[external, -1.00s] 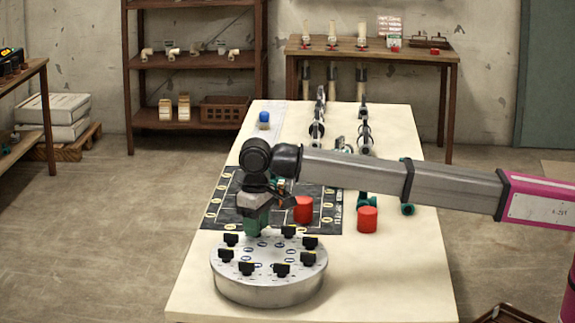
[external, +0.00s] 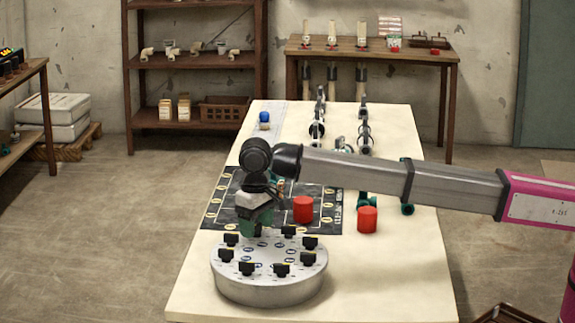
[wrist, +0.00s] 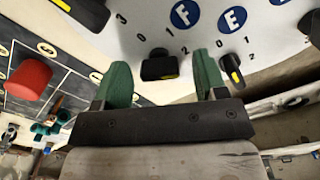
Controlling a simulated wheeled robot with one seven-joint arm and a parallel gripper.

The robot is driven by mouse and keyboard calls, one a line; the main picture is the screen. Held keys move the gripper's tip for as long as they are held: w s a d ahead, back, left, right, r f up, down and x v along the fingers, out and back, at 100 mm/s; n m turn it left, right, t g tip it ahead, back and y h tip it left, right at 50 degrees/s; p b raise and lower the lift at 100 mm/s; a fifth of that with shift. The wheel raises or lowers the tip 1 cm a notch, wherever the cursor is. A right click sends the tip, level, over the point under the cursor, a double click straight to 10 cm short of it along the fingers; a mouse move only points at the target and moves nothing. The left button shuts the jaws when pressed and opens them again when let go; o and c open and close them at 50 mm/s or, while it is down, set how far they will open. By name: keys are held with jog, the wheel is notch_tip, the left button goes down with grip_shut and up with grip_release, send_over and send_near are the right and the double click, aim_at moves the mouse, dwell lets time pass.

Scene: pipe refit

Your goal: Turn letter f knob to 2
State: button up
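A round metal drum (external: 270,288) with a ring of black knobs stands at the near end of the table. In the wrist view, the letter F disc (wrist: 185,14) is blue, and the black f knob (wrist: 160,66) sits just below it, with small digits around it. My gripper (wrist: 161,62) is open, its green fingers on either side of the f knob, with visible gaps. A yellow mark shows on the knob's lower edge; which digit it points to is unclear. In the external view my gripper (external: 256,229) is over the drum's far edge and hides the knob there.
The neighbouring e knob (wrist: 233,70) is close to the right finger, below the E disc (wrist: 232,18). A red cylinder (external: 303,209) stands on the black mat (external: 222,208) behind the drum. Another red cylinder (external: 367,219) stands to the right.

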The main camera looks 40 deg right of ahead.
aim_at(257, 225)
notch_tip(257, 225, up, 11)
dwell(0.8)
jog(key=shift+f, duration=0.1)
